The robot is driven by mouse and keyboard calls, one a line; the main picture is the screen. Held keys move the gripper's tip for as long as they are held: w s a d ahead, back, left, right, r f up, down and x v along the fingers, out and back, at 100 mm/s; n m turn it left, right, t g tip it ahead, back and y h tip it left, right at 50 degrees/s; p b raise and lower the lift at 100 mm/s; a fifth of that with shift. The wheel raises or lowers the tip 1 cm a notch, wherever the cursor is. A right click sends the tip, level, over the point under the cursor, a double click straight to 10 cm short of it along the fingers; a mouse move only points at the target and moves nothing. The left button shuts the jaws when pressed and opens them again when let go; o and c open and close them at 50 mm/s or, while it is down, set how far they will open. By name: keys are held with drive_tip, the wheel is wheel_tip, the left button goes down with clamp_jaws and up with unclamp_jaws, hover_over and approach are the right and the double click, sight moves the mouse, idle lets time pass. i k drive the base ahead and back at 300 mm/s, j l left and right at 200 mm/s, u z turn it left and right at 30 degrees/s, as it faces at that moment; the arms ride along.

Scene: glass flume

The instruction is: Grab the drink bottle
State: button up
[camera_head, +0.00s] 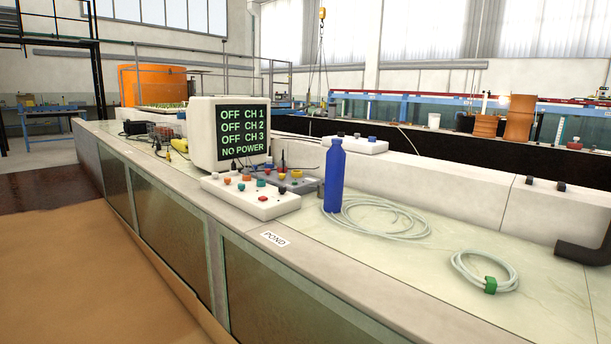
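A blue drink bottle (334,178) stands upright on the light counter top (330,243), right of the middle of the camera view. Its narrow neck and cap point up.
The control box (249,198) has coloured knobs. A monitor (229,134) reads "NO POWER". The coiled hose (385,220) and a smaller coil (484,271) with a green clip (490,285) lie on the counter. Brown floor (80,270) is open at left.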

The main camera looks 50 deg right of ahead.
sight(335, 155)
drive_tip(key=i+z, duration=0.1)
drive_tip(key=i, duration=0.7)
drive_tip(key=i+j, duration=0.1)
drive_tip(key=i, duration=0.65)
drive_tip(key=i+l+z, duration=0.1)
drive_tip(key=i+z, duration=0.2)
drive_tip(key=z, duration=0.15)
drive_tip(key=i+z, duration=0.25)
drive_tip(key=z, duration=0.25)
drive_tip(key=i+j+z, duration=0.15)
drive_tip(key=i+z, duration=0.15)
drive_tip(key=z, duration=0.15)
drive_tip(key=i+z, duration=0.35)
drive_tip(key=i+l+z, duration=0.1)
drive_tip(key=z, duration=0.3)
